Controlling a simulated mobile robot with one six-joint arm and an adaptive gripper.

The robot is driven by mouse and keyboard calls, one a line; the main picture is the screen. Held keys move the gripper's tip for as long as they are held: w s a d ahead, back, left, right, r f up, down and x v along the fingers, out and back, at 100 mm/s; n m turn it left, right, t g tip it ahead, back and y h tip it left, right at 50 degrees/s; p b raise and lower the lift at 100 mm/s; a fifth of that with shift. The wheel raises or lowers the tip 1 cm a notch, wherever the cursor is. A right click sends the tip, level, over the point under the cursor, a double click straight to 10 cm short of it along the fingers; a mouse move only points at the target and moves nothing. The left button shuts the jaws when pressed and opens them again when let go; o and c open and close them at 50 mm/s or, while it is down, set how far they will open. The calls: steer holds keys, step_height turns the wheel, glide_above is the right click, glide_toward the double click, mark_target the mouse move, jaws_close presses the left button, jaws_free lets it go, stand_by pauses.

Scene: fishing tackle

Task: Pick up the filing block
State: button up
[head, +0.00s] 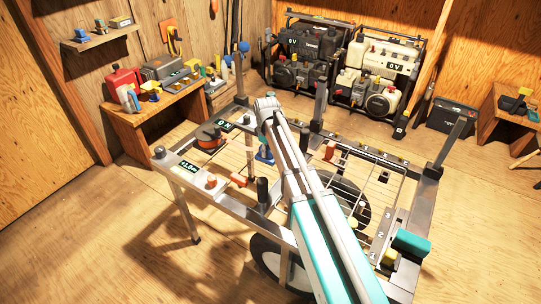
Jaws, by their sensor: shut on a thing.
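I cannot pick out the filing block for certain in the head view. My grey and teal arm reaches up from the bottom over the middle of a metal frame stand (225,207), and its far joint is above the stand's back edge. My gripper cannot be made out; the arm hides part of the stand behind it. A small orange piece (239,180) lies on the stand's left part, near a dark upright cylinder (262,190). A teal block (411,243) sits at the stand's right edge, beside a plate numbered 1, 2, 3 (387,232).
An orange and black round device (209,137) sits on the stand's left part. A wooden bench (160,113) with a red can (122,84) stands at the back left. Racked machines (375,72) stand at the back wall. The floor at the left is clear.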

jaws_close()
steer(key=shift+r+p, duration=0.95)
steer(key=shift+p, duration=0.05)
steer(key=s+a+r+p, duration=0.2)
steer(key=s+r+p, duration=0.3)
steer(key=s, duration=0.1)
steer(key=s+a+r+p, duration=0.2)
steer(key=s+r+p, duration=0.4)
steer(key=s, duration=0.1)
steer(key=shift+a, duration=0.3)
steer(key=shift+s, duration=0.1)
